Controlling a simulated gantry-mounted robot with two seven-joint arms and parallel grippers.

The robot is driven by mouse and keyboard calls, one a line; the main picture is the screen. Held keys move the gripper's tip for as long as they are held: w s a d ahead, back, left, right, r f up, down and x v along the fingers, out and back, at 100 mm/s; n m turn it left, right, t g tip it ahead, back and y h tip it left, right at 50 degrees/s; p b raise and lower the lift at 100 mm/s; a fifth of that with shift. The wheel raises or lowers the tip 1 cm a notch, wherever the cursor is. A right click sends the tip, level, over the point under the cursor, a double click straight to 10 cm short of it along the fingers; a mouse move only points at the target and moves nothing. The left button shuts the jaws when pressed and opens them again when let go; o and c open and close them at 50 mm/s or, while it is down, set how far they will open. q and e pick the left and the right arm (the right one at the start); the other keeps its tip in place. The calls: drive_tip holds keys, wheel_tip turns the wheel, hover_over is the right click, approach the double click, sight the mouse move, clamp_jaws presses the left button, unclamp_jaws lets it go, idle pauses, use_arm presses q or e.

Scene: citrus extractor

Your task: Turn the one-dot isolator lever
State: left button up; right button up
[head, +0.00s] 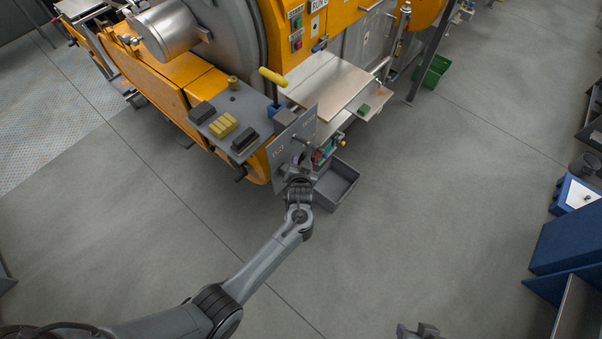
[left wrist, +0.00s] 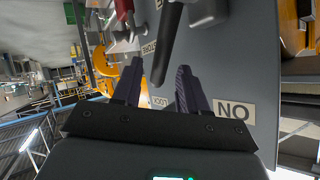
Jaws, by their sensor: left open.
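The grey isolator panel (head: 285,150) stands upright at the front corner of the orange machine; it fills much of the left wrist view (left wrist: 235,60). My left gripper (head: 299,168) is at the panel's face, which its wrist partly covers. In the left wrist view my left gripper (left wrist: 158,74) is open. A dark lever handle (left wrist: 167,45) points down to between its fingertips, with no clear contact on either side. A red-handled lever (left wrist: 125,12) is to the left. I cannot make out any dots. My right gripper (head: 418,331) barely shows at the bottom edge of the head view.
A grey open bin (head: 337,184) stands on the floor just right of the panel. A grey shelf (head: 215,133) with black and yellow blocks is behind left, and a yellow-handled lever (head: 273,77) rises behind the panel. The floor in front is clear.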

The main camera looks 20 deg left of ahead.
use_arm(q)
drive_tip(key=v, duration=0.7)
drive_tip(key=shift+s+d+r, duration=0.1)
drive_tip(key=shift+s+r, duration=0.05)
